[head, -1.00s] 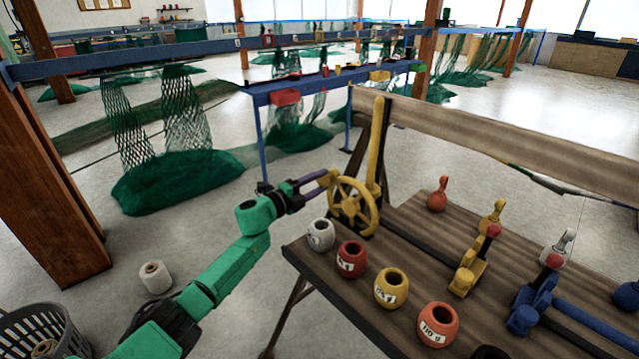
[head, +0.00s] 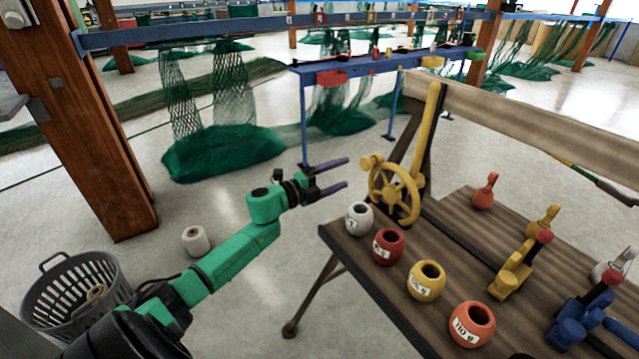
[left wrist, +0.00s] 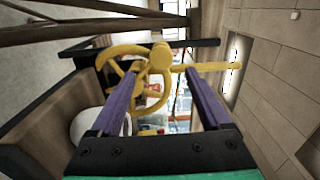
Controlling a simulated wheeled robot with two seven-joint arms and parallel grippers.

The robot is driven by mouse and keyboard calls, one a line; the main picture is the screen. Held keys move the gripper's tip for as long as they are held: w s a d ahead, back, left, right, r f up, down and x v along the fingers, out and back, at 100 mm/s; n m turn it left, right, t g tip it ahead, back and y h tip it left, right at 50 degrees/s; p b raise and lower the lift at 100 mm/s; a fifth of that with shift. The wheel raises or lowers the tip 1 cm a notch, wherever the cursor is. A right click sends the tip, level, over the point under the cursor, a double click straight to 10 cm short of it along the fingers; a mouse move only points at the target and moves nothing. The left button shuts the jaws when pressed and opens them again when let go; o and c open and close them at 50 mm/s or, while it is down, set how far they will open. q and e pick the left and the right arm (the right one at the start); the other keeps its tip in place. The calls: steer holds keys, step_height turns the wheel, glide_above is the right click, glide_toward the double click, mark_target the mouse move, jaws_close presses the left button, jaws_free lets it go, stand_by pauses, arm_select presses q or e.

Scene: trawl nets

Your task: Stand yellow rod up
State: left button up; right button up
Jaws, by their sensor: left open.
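The yellow rod (head: 430,130) rises behind the yellow handwheel (head: 396,190) at the table's back left corner, nearly upright with its top leaning slightly right. In the left wrist view the rod (left wrist: 212,66) runs sideways to the right, beside the handwheel (left wrist: 108,75) and its round knob (left wrist: 160,57). My left gripper (head: 347,173) is open and empty, left of the handwheel, with a small gap in the head view. Its purple fingers frame the knob in the left wrist view, but contact is not visible. My right gripper is not in view.
White, red, yellow and orange pots (head: 425,281) line the wooden table's (head: 475,240) left edge. Yellow and blue levers (head: 515,268) stand further right. A wooden beam (head: 540,140) runs behind. Open floor lies left, with a basket (head: 75,290) and a white spool (head: 195,240).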

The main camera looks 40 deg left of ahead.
arm_select(q)
steer(key=v, duration=0.7)
steer(key=shift+d, duration=0.1)
steer(key=s+a+f+n+g+y+p, duration=0.1)
steer(key=s+a+f+n+y, duration=0.25)
steer(key=f, duration=0.65)
steer(key=a+f+n+g+y+p, duration=0.1)
steer(key=a+f+n+y, duration=0.25)
steer(key=f+n, duration=0.4)
steer(key=s+f+n+g+y, duration=0.1)
steer(key=s+f+g, duration=0.1)
steer(key=s+f, duration=0.35)
steer(key=s+f+n+g, duration=0.2)
steer(key=f, duration=0.7)
steer(key=s+d+f+n+g, duration=0.2)
steer(key=s+d+f, duration=0.3)
steer(key=s, duration=0.5)
steer(key=s+d+f+n+g+p, duration=0.1)
steer(key=s+d+f+n+g, duration=0.1)
steer(key=s+d+f+g, duration=0.2)
steer(key=s+d+f+n+g+h+p, duration=0.1)
steer(key=s+d+f+g, duration=0.2)
steer(key=s+d+f, duration=0.5)
steer(key=s+f, duration=0.3)
steer(key=s, duration=0.6)
steer(key=shift+f+n+g, duration=0.2)
steer(key=shift+n+g, duration=0.1)
steer(key=shift+n, duration=0.1)
